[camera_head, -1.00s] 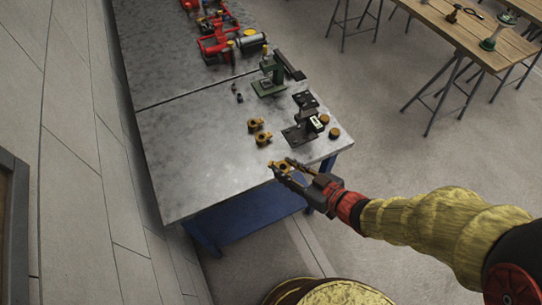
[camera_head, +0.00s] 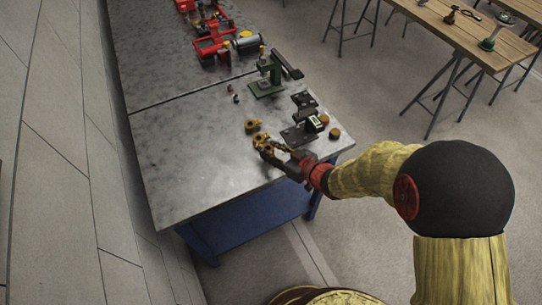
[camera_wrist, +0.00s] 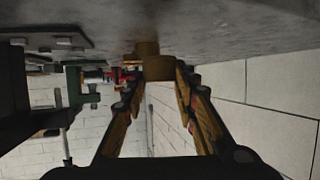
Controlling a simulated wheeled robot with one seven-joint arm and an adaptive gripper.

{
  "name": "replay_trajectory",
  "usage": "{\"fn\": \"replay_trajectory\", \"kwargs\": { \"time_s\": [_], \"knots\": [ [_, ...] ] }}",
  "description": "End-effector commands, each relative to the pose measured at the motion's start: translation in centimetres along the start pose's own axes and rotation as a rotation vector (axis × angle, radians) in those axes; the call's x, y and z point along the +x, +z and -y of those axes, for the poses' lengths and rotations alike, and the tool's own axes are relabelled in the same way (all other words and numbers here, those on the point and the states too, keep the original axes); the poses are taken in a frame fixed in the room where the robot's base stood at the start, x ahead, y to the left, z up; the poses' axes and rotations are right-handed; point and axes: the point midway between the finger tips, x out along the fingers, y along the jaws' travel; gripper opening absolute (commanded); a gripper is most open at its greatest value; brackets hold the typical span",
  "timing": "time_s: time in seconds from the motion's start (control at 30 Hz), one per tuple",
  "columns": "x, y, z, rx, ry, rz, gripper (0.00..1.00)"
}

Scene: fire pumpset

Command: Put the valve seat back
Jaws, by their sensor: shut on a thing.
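My gripper (camera_head: 270,152) is over the near part of the metal bench and shut on a brass-coloured piece, which I take to be the valve seat (camera_wrist: 159,68). In the wrist view it sits between the fingertips, close to the bench surface. Just beyond it is another brass-coloured part (camera_wrist: 147,48), seemingly on the bench; I cannot tell whether the two touch. In the head view, one brass-coloured part (camera_head: 252,126) stands clear behind my gripper. Another (camera_head: 261,140) is right at the fingertips and overlaps the held piece, so they are hard to tell apart.
A dark metal fixture (camera_head: 299,134) stands right of my gripper, with two brass caps (camera_head: 334,133) beside it. A green press (camera_head: 266,84) and red pump parts (camera_head: 211,42) are farther back. The left part of the metal bench (camera_head: 190,155) is clear.

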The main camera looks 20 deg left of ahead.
Motion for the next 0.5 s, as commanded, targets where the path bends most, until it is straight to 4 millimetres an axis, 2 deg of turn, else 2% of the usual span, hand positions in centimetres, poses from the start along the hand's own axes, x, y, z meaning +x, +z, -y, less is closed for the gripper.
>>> {"fn": "replay_trajectory", "kwargs": {
  "time_s": [0.1,0.2,0.5],
  "knots": [
    [0.8,2.1,0.1,0.002,-0.001,0.002,0.00],
    [1.1,2.8,0.1,0.000,-0.001,0.000,0.00],
    [1.1,2.8,0.1,0.000,-0.001,0.000,0.00]
  ]
}}
